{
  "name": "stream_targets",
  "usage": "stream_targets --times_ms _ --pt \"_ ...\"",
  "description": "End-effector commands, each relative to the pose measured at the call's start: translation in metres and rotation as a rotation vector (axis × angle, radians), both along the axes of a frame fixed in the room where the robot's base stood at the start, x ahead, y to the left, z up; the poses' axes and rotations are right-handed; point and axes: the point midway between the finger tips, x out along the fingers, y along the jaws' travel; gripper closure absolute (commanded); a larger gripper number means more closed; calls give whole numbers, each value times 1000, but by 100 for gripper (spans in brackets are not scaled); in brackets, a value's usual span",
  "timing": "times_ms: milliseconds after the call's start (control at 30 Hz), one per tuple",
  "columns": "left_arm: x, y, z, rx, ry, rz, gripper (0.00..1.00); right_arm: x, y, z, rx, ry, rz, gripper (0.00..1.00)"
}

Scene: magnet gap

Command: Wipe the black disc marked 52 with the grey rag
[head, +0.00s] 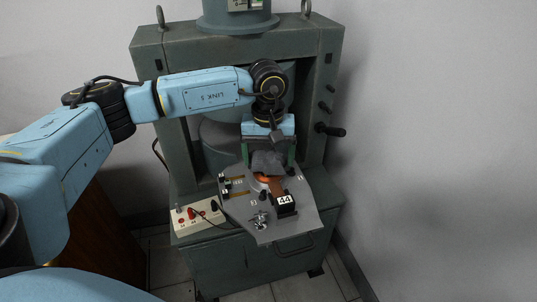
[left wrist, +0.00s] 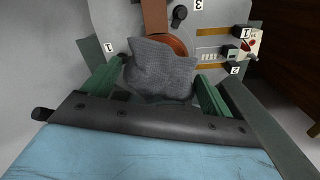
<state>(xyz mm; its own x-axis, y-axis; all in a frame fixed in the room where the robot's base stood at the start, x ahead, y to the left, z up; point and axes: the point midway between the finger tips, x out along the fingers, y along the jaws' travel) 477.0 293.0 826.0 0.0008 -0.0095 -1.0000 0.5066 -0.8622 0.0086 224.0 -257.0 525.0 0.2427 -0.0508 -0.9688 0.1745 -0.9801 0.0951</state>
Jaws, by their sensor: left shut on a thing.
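The grey rag (head: 266,159) is held between the two green fingers of my left gripper (head: 269,166), which is shut on it. In the left wrist view the bunched rag (left wrist: 163,68) fills the space between the fingers. The rag is just over a round copper-coloured part (head: 264,179) on the grey plate. I cannot tell whether it touches that part. I see no label 52, and no black disc shows clearly; the area behind and under the rag is hidden. My right gripper is not in view.
A black block marked 44 (head: 285,204) stands on the grey plate (head: 296,222). Small black knobs and a metal fitting (head: 258,220) are nearby. A switch box (head: 199,215) with a cable stands at left. The green machine frame (head: 325,95) surrounds the arm's end.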

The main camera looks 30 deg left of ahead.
Motion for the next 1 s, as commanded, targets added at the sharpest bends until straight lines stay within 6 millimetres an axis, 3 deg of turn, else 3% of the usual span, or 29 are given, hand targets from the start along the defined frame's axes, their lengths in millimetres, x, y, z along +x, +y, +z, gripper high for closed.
stream_targets --times_ms 1000 --pt "0 0 -8 0 0 0 37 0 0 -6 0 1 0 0"
